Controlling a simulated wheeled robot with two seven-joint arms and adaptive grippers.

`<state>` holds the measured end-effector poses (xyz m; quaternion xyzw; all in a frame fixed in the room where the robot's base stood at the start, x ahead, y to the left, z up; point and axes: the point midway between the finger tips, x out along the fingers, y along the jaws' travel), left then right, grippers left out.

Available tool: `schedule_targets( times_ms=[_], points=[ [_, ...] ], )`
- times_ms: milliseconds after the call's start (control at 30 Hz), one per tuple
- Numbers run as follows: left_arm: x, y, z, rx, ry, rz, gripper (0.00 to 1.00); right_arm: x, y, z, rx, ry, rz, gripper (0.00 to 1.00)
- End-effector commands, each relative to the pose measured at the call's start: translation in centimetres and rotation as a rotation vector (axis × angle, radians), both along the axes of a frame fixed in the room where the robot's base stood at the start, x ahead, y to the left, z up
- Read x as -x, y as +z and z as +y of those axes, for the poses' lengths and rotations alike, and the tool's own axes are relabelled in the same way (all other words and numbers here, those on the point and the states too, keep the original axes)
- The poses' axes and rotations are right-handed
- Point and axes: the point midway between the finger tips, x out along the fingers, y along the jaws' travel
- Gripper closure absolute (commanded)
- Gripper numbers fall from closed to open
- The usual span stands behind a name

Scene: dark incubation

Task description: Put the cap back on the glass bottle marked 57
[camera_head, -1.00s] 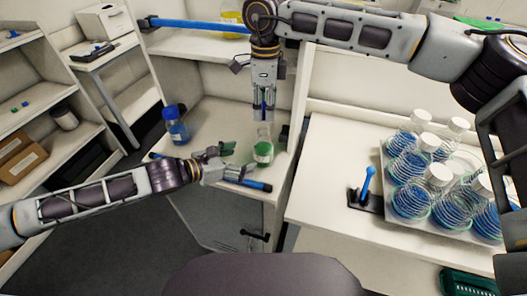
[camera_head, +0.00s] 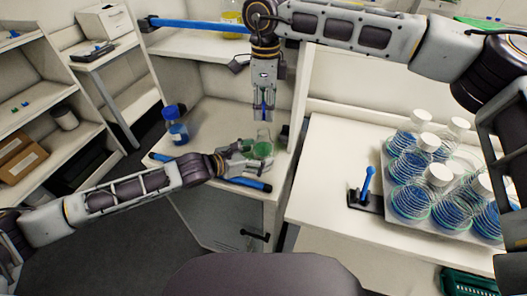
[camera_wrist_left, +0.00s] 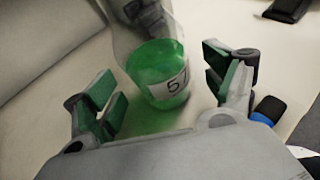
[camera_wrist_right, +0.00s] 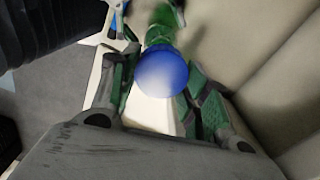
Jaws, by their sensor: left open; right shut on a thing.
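The glass bottle marked 57 (camera_head: 263,149) stands upright on the bench, with green liquid in its lower part. Its label "57" shows in the left wrist view (camera_wrist_left: 176,84). My left gripper (camera_head: 243,150) is open at the bottle's left side; in its wrist view the two green-padded fingers stand apart either side of the bottle, with no clear contact. My right gripper (camera_head: 264,110) points down above the bottle and is shut on the blue cap (camera_wrist_right: 162,75). In the right wrist view the green of the bottle shows beyond the cap. The bottle's mouth is not clear.
A blue-capped bottle (camera_head: 175,128) stands to the left on the same bench. On the right bench are a tray (camera_head: 388,165) of several white-capped flasks and a blue-handled device (camera_head: 367,188).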

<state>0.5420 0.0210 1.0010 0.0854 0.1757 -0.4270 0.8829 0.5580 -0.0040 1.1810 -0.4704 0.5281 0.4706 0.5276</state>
Motion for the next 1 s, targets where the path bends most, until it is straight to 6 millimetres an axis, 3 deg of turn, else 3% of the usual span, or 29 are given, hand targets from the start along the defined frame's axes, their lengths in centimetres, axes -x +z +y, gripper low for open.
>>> schedule_targets(
  times_ms=[400,833,1000],
  points=[
    [-1.5,-1.0,-1.9,0.001,0.000,-0.001,0.16,0.0,0.0,0.0,0.000,0.000,0.000,0.66],
    [-1.7,-1.1,-2.1,0.000,0.000,0.000,0.16,0.0,0.0,0.0,0.000,0.000,0.000,0.66],
    [-1.7,-1.1,-2.1,0.000,0.000,0.000,0.35,0.0,0.0,0.0,0.000,0.000,0.000,0.66]
  ],
)
